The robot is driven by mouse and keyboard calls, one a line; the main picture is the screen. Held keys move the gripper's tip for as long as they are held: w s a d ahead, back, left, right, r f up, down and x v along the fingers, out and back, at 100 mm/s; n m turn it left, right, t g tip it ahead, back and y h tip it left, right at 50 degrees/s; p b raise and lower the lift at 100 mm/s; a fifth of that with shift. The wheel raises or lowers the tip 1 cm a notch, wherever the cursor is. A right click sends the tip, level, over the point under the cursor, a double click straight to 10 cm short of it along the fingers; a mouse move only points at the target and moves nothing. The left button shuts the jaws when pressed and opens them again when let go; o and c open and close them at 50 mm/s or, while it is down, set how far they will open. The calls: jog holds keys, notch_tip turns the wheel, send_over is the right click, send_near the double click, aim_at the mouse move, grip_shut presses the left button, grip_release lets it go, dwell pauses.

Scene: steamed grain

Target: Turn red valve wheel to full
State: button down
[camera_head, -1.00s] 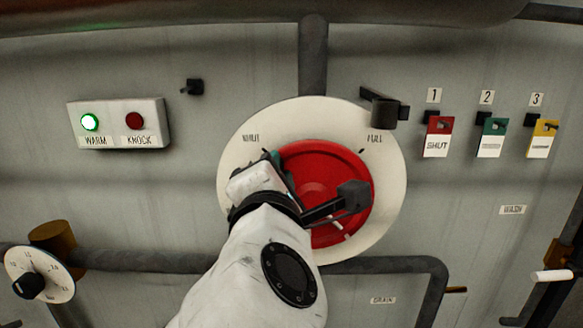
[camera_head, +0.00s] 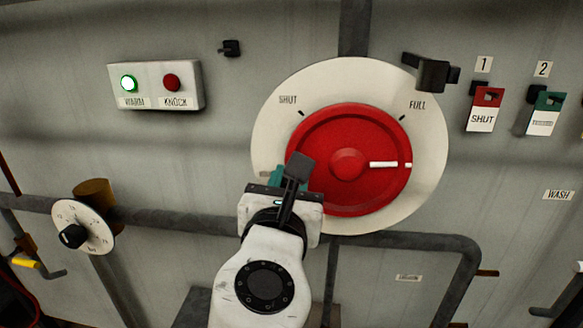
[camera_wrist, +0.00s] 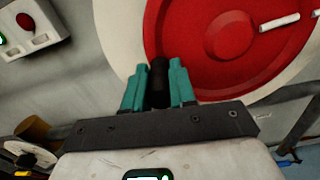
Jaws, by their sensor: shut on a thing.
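The red valve wheel (camera_head: 350,125) sits on a round white dial plate (camera_head: 428,150) on the wall. Its white pointer bar (camera_head: 385,164) points right, below the FULL mark (camera_head: 402,117) at upper right. The SHUT mark (camera_head: 301,113) is at upper left. My gripper (camera_head: 278,177) is at the wheel's lower left edge. In the wrist view its teal fingers (camera_wrist: 158,82) are shut on a dark handle (camera_wrist: 159,78) between them, beside the red wheel (camera_wrist: 180,50). How the handle joins the wheel is hidden.
A dark bracket (camera_head: 432,73) juts out at the plate's upper right. A box with a lit green WARM lamp and a red KNOCK lamp (camera_head: 155,86) is at left. A dial (camera_head: 82,227) and pipes (camera_head: 400,243) lie lower. Tags (camera_head: 485,110) hang at right.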

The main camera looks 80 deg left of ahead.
jog(key=shift+w+d+f+n, duration=0.15)
jog(key=shift+w+f+n, duration=0.2)
jog(key=shift+f+n, duration=0.75)
jog(key=shift+w+d+f+n, duration=0.15)
jog(key=shift+w+f+n, duration=0.2)
jog(key=shift+f+n, duration=0.8)
jog(key=shift+w+d+f+n, duration=0.15)
jog(key=shift+w+f+n, duration=0.3)
jog(key=shift+n, duration=1.2)
jog(key=shift+s+f, duration=0.1)
jog(key=shift+f, duration=0.05)
jog(key=c, duration=1)
grip_release()
jog(key=shift+o, duration=0.4)
jog(key=shift+p, duration=0.3)
jog(key=shift+d, duration=0.15)
jog(key=b+v, duration=0.2)
jog(key=v, duration=0.8)
jog(key=shift+d, duration=0.2)
